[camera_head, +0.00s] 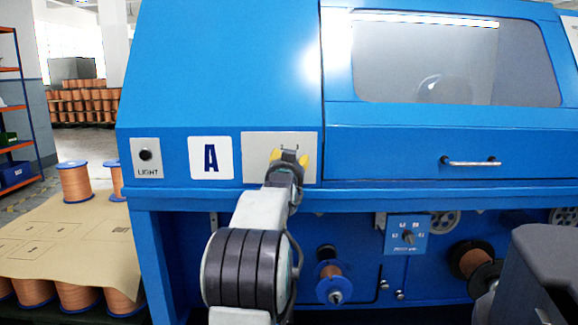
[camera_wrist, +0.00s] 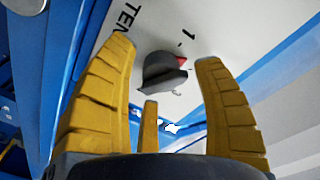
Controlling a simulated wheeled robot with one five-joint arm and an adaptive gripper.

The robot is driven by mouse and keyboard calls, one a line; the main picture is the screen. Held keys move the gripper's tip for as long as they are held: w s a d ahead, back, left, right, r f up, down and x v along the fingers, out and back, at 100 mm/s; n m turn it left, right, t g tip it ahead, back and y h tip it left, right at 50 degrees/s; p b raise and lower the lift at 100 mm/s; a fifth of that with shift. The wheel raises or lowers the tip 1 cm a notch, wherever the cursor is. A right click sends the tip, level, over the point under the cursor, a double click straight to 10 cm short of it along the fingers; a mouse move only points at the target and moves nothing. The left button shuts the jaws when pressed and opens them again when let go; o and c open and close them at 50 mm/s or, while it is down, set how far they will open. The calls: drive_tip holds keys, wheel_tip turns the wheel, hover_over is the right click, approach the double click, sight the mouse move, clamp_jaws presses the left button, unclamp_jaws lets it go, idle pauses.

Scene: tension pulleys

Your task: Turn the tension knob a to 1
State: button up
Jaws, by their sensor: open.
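The tension knob (camera_wrist: 163,70) is dark grey with a red mark, on a pale panel with a printed "1" and part of a word starting "TEN" in the wrist view. My gripper (camera_wrist: 166,55) has yellow fingers spread open. The knob appears between the fingertips, with space on both sides; I cannot tell whether any finger touches it. In the head view my gripper (camera_head: 289,158) is in front of the pale panel (camera_head: 252,146) right of the "A" sign and hides the knob.
The blue machine (camera_head: 230,70) fills most of the head view. A LIGHT switch (camera_head: 146,155) is left of the "A" sign (camera_head: 211,158). A second dial panel (camera_head: 407,234) and wire spools sit lower right. A door handle (camera_head: 470,162) projects at right.

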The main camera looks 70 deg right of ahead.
drive_tip(key=shift+w+d, duration=0.1)
drive_tip(key=shift+d, duration=0.25)
drive_tip(key=c, duration=1.2)
drive_tip(key=shift+f+n+b, duration=0.3)
drive_tip(key=shift+n+b, duration=0.5)
drive_tip(key=shift+b, duration=0.1)
drive_tip(key=shift+n+b, duration=0.95)
drive_tip(key=shift+n, duration=1.15)
drive_tip(key=shift+f+h, duration=0.1)
drive_tip(key=shift+h, duration=0.2)
drive_tip(key=o, duration=1.1)
drive_tip(key=shift+d, duration=0.1)
drive_tip(key=shift+o, duration=0.5)
drive_tip(key=shift+r, duration=0.25)
